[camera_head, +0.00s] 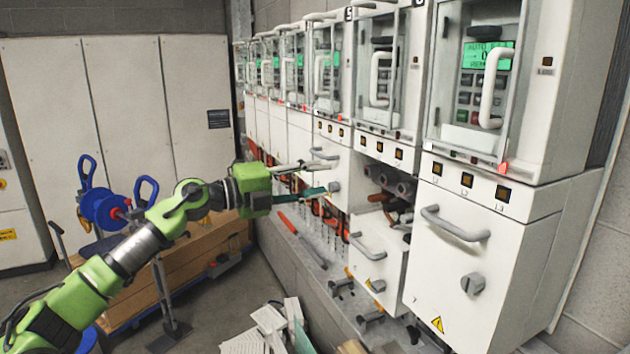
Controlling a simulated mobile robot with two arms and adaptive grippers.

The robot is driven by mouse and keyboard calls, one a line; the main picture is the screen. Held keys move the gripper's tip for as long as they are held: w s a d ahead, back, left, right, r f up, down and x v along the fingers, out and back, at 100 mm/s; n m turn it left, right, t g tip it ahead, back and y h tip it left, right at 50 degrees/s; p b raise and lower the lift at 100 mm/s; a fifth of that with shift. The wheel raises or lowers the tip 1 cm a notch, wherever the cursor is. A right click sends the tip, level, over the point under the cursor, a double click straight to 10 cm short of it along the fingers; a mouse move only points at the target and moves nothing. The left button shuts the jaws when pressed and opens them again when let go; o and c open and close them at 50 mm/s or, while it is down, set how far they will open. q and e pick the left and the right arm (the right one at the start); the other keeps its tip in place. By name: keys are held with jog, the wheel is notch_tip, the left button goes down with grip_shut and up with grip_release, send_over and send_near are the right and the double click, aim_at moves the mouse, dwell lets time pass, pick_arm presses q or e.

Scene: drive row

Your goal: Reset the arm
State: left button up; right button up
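My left arm (130,252), green and grey, reaches in from the lower left toward the row of drive cabinets. My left gripper (322,178) is open, with its two fingers apart and pointing right. I see nothing held between them. The fingers are in front of a lower drawer (336,172) in the middle of the row, near its handle (323,154) and knob. I cannot tell whether a finger touches the drawer. My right gripper is not in view.
The nearest cabinet (555,100) has a closed lower drawer (480,275). A ledge (290,262) runs under the row.

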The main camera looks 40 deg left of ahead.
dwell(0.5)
